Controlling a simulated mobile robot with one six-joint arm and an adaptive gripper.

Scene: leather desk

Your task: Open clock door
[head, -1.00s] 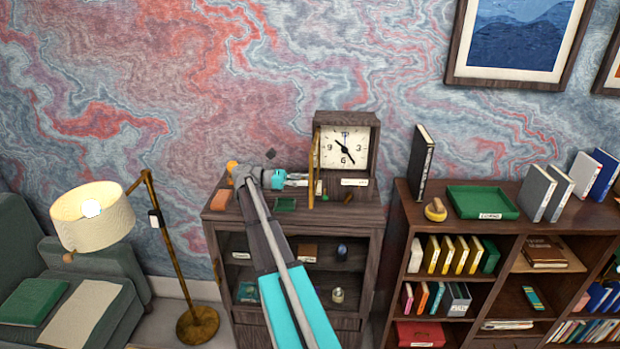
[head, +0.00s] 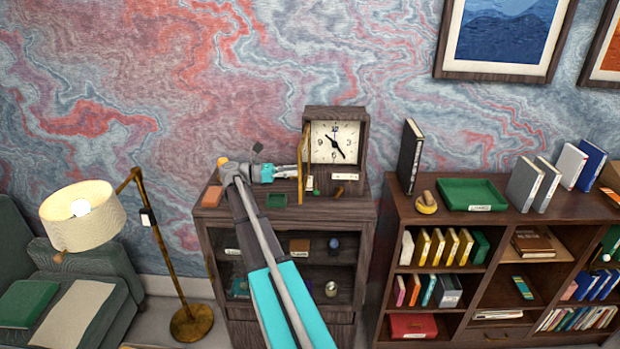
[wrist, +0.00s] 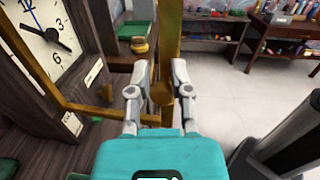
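The clock (head: 335,143) stands in a dark wooden case on top of the shelf cabinet. Its brass-framed door (head: 303,165) stands open, swung out from the left side of the case and seen nearly edge-on in the head view. My gripper (head: 298,171) is at the door's left side. In the wrist view the door's brass frame (wrist: 170,35) rises ahead of my gripper (wrist: 160,70). A round brass knob (wrist: 162,94) lies between the two fingers, which stand apart with a gap visible beside the knob. Firm contact cannot be made out.
The cabinet top (head: 240,213) also holds an orange block (head: 212,196) and a small green tray (head: 276,201). A bookcase (head: 400,215) stands to the right, a floor lamp (head: 83,214) to the left. Open floor (wrist: 215,100) shows beyond the gripper.

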